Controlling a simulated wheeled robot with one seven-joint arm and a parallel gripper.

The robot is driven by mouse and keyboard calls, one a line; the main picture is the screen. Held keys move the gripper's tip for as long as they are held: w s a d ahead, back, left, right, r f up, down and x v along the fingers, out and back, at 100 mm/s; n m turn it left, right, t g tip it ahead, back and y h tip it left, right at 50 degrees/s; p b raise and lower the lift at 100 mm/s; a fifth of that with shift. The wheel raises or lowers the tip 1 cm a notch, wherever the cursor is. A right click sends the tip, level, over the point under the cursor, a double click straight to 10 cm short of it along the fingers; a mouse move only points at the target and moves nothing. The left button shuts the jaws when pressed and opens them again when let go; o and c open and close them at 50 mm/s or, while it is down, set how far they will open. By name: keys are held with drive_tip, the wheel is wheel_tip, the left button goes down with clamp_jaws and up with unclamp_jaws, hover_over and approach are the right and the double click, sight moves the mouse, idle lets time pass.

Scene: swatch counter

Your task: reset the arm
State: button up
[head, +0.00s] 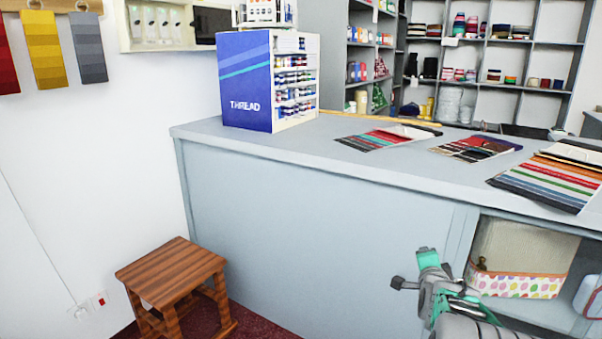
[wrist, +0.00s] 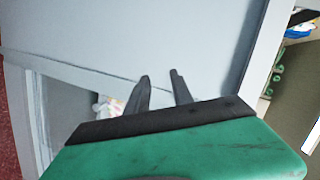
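My gripper (head: 399,283) is at the lower right of the head view, in front of the grey counter (head: 310,215) and below its top. The green and grey wrist of my arm is behind it, near the open shelf in the counter front. In the wrist view my gripper (wrist: 160,77) shows two dark fingers with a gap between them and nothing held. The grey counter panel lies beyond the fingertips. From the head view the fingers are too small to tell apart.
A wooden stool (head: 170,272) stands left of my arm. A thread rack (head: 245,82) and fabric swatches (head: 375,138) are on the counter. A dotted basket (head: 515,285) sits in the open shelf beside my arm. Floor shows around the stool.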

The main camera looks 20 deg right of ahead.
drive_tip(key=a+r+n+g+y+p, duration=0.1)
drive_tip(key=a+r+n+y+p, duration=0.2)
drive_tip(key=a, duration=0.4)
drive_tip(key=s+a+r+n+g+y+p, duration=0.1)
drive_tip(key=a+r+n+p, duration=0.35)
drive_tip(key=a, duration=0.35)
drive_tip(key=a+r+n+g+y+p, duration=0.1)
drive_tip(key=a+r+n+y+p, duration=0.15)
drive_tip(key=a+r+p, duration=0.35)
drive_tip(key=s+a+r+n+g+y+p, duration=0.1)
drive_tip(key=s+a+r+n+g+p, duration=0.2)
drive_tip(key=s+a, duration=0.5)
drive_tip(key=s+a+r+n+g+y+p, duration=0.1)
drive_tip(key=s+a+r+n+g+p, duration=0.1)
drive_tip(key=s+a+n+p, duration=0.3)
drive_tip(key=s+a+r+n, duration=0.1)
drive_tip(key=s+a+n, duration=0.1)
drive_tip(key=s+a, duration=0.1)
drive_tip(key=shift+s+a+r+n+g+p, duration=0.25)
drive_tip(key=shift+s+r+n+g+p, duration=0.05)
drive_tip(key=shift+n+g+p, duration=0.1)
